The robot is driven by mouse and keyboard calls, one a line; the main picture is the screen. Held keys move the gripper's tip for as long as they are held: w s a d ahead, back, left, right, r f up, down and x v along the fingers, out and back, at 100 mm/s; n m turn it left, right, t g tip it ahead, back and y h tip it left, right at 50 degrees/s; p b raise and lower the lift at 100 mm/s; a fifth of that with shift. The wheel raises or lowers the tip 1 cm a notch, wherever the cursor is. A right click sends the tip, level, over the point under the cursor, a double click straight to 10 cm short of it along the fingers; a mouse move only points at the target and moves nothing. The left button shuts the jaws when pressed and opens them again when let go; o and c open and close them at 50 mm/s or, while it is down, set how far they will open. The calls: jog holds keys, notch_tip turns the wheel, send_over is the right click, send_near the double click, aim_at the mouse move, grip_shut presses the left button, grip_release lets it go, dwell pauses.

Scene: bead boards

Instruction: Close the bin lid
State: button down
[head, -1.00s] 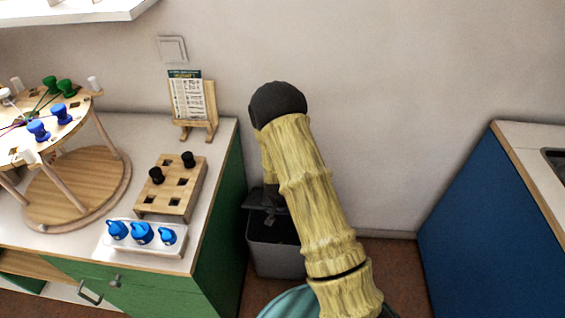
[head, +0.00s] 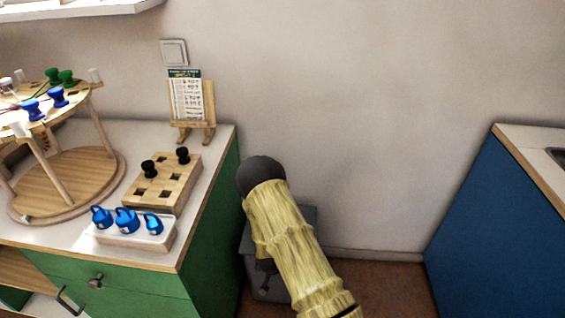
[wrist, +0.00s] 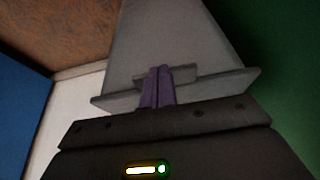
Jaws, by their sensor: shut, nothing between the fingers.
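The grey bin (head: 262,289) stands on the floor against the right side of the green cabinet in the head view. A flat grey part at its top (head: 309,214), apparently the lid, shows to the right of my arm. My arm hides much of the bin's top, so I cannot tell whether the lid is fully down. In the wrist view a broad grey bin surface (wrist: 165,38) fills the middle. My gripper (wrist: 158,72) is shut and empty, its purple fingers together in front of that surface. I cannot tell whether they touch it.
The green cabinet (head: 212,228) on the left carries a wooden peg block (head: 168,188), a white tray with blue pieces (head: 150,240) and a round bead stand (head: 75,178). A blue cabinet (head: 490,230) stands at right. Open floor (head: 380,285) lies between.

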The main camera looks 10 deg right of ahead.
jog(key=shift+s+f, duration=0.25)
jog(key=shift+f, duration=0.4)
notch_tip(320, 180, up, 5)
jog(key=p, duration=0.4)
jog(key=s+a+r, duration=0.2)
jog(key=s+a, duration=0.1)
jog(key=s, duration=0.6)
jog(key=s+a+r, duration=0.2)
jog(key=s+a, duration=0.1)
jog(key=s, duration=0.6)
jog(key=shift+a+r+p, duration=0.3)
jog(key=shift+r+p, duration=0.05)
jog(key=shift+p, duration=0.05)
jog(key=shift+w, duration=0.1)
